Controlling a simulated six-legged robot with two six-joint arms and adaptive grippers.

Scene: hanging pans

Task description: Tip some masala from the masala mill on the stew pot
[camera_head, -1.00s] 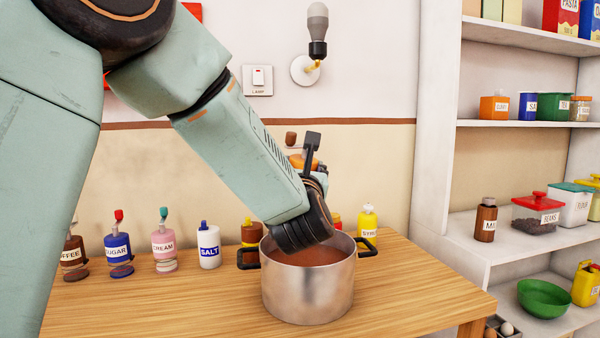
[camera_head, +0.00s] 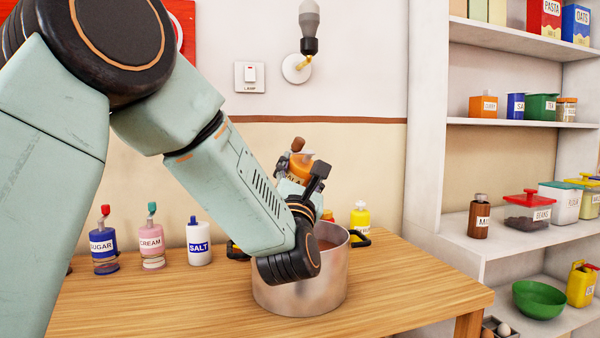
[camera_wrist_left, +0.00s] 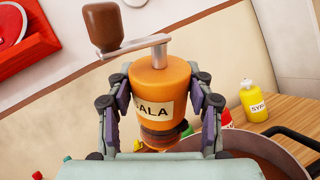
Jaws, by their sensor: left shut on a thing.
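The masala mill (camera_head: 300,167) is orange, with a crank and a brown knob on top. My left gripper (camera_wrist_left: 160,108) is shut on the mill, with its fingers on both sides of the body. The wrist view shows the mill's label and dark lower end (camera_wrist_left: 160,137). In the head view, the mill is partly hidden by my left wrist and appears just behind and above the pot. The stew pot (camera_head: 300,296) is steel, stands on the table and holds reddish-brown stew (camera_head: 326,243). My wrist covers part of its rim. My right gripper is out of view.
Sugar (camera_head: 103,245), cream (camera_head: 151,245) and salt (camera_head: 199,245) bottles stand left of the pot. A yellow syrup bottle (camera_head: 361,220) stands behind it. A shelf unit (camera_head: 425,170) with containers is at the right. The table's front right (camera_head: 420,285) is clear.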

